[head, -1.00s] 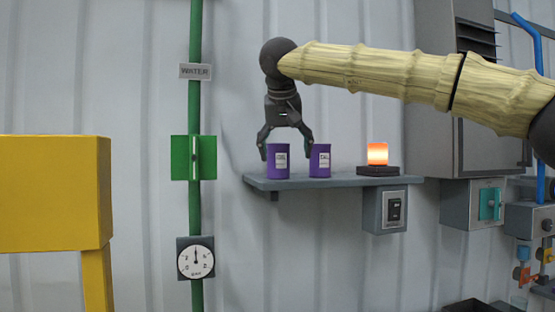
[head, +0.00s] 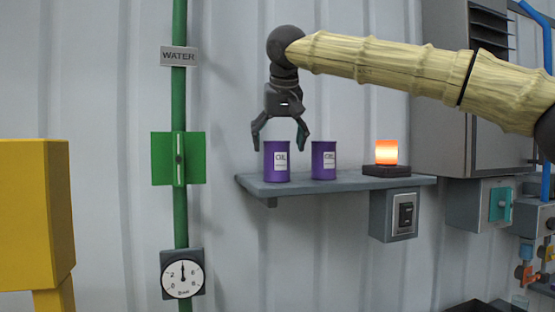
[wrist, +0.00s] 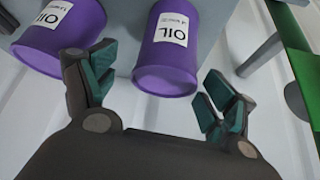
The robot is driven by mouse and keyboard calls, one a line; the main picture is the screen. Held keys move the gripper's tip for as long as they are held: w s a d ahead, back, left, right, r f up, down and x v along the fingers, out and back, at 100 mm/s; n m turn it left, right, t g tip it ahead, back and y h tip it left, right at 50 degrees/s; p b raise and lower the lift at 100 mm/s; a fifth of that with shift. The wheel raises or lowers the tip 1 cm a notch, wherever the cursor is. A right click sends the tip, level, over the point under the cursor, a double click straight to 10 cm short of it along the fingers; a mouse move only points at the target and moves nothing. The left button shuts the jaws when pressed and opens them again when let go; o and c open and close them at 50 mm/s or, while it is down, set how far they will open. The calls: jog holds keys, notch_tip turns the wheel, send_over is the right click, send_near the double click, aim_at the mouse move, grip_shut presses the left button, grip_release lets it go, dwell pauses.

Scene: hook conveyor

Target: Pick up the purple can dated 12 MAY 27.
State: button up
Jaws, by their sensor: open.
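Two purple cans with white labels stand upright on a grey wall shelf (head: 350,181). The left can (head: 277,163) reads OIL in the head view; the right can (head: 323,161) has a label too small to read there. My gripper (head: 280,143) is open and empty, pointing down around the top of the left can, one finger on each side. In the wrist view that can (wrist: 172,62) lies between the fingers (wrist: 160,68), and the other can (wrist: 62,35) is outside them, at upper left. Both read OIL there; the small print is illegible, so I cannot tell which is dated 12 MAY 27.
A lit orange lamp (head: 386,153) on a dark base stands right of the cans. A switch box (head: 402,215) hangs below the shelf. A green water pipe (head: 180,225) with a gauge (head: 183,275) runs at left. A yellow structure (head: 30,215) fills the left edge.

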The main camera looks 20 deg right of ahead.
aim_at(278, 154)
jog(key=shift+w+a+f+p, duration=0.1)
jog(key=shift+w+f+p, duration=0.55)
jog(key=shift+w+f, duration=0.3)
jog(key=shift+s+d+f+p, duration=0.25)
jog(key=shift+s+f+p, duration=0.05)
jog(key=shift+f+p, duration=0.4)
jog(key=shift+w+a+f, duration=0.2)
jog(key=shift+w+f, duration=0.6)
jog(key=shift+w, duration=0.15)
jog(key=shift+s+d+r, duration=0.15)
jog(key=shift+s+r, duration=0.05)
jog(key=shift+s, duration=0.15)
jog(key=shift+c, duration=1.2)
jog(key=shift+s+r, duration=0.1)
jog(key=shift+s, duration=0.1)
jog(key=c, duration=0.3)
jog(key=shift+w, duration=0.15)
jog(key=c, duration=0.8)
